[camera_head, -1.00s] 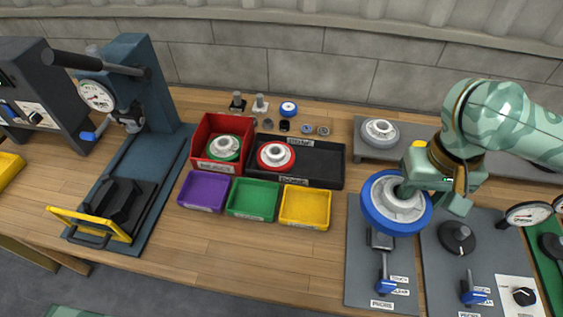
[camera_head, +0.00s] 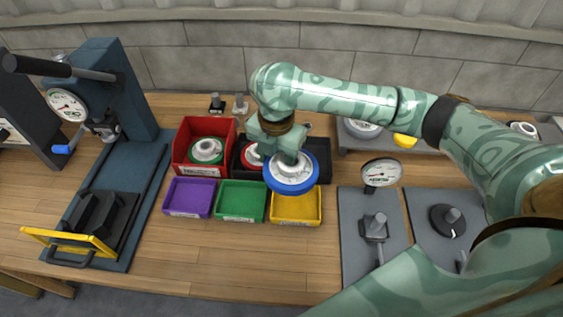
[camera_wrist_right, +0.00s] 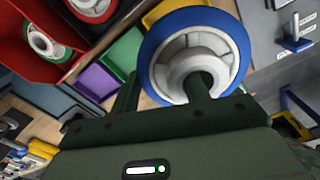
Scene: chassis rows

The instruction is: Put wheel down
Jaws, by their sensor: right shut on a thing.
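A wheel with a blue tyre and a pale hub (camera_head: 291,175) is held by my right gripper (camera_head: 287,156). In the head view it hangs over the yellow bin (camera_head: 296,210) and the right part of the black tray (camera_head: 324,172). In the right wrist view the blue wheel (camera_wrist_right: 195,58) sits at the fingers, which are shut on its hub. A red-tyred wheel (camera_head: 250,156) lies in the black tray, partly hidden by my gripper. My left gripper is not in view.
A red bin (camera_head: 184,135) holds a green-tyred wheel (camera_head: 206,150). Purple (camera_head: 189,198) and green (camera_head: 240,202) bins stand in front. A press (camera_head: 122,90) stands left; grey plates with a gauge (camera_head: 381,173) lie right. The front middle of the table is clear.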

